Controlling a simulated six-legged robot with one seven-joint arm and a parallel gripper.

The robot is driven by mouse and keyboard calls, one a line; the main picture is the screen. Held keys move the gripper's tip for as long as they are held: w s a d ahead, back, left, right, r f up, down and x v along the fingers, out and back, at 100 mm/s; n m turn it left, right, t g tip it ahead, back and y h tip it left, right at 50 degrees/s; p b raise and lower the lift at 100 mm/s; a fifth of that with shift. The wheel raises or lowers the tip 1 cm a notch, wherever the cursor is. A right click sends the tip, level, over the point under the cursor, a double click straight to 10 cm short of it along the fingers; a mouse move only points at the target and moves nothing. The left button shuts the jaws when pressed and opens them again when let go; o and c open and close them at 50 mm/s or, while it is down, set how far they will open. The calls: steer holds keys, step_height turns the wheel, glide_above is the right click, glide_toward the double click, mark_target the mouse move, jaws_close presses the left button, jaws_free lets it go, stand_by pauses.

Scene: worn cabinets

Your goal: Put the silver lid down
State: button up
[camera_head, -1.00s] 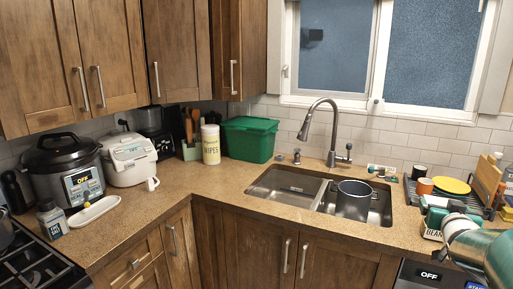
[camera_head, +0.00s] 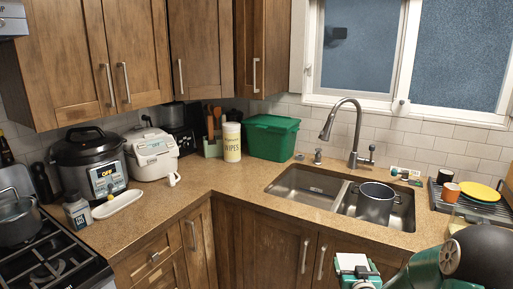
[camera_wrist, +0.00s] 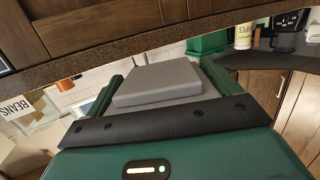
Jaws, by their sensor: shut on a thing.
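My gripper (camera_head: 357,264) is at the lower right of the head view, in front of the counter edge. In the wrist view, its green fingers (camera_wrist: 160,90) stand on either side of a flat grey rectangular piece with rounded corners, which seems to be the silver lid (camera_wrist: 160,80). The same piece shows as a pale patch (camera_head: 352,262) between the fingers in the head view. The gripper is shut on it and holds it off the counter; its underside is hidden.
The counter (camera_head: 215,175) has free room between the wipes tub (camera_head: 232,142) and sink. A pot (camera_head: 375,204) stands in the right basin (camera_head: 400,212). A green bin (camera_head: 270,137), rice cooker (camera_head: 152,155), pressure cooker (camera_head: 88,160) and white dish (camera_head: 118,204) line the back and left. The stove (camera_head: 45,250) is lower left.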

steer(key=s+a+f+y, duration=0.1)
steer(key=s+a+f, duration=0.1)
steer(key=a+f, duration=0.5)
steer(key=s+a+f+n+y, duration=0.1)
steer(key=s+a+f, duration=0.2)
steer(key=a+f, duration=0.4)
steer(key=shift+s+a, duration=0.35)
steer(key=shift+a, duration=0.6)
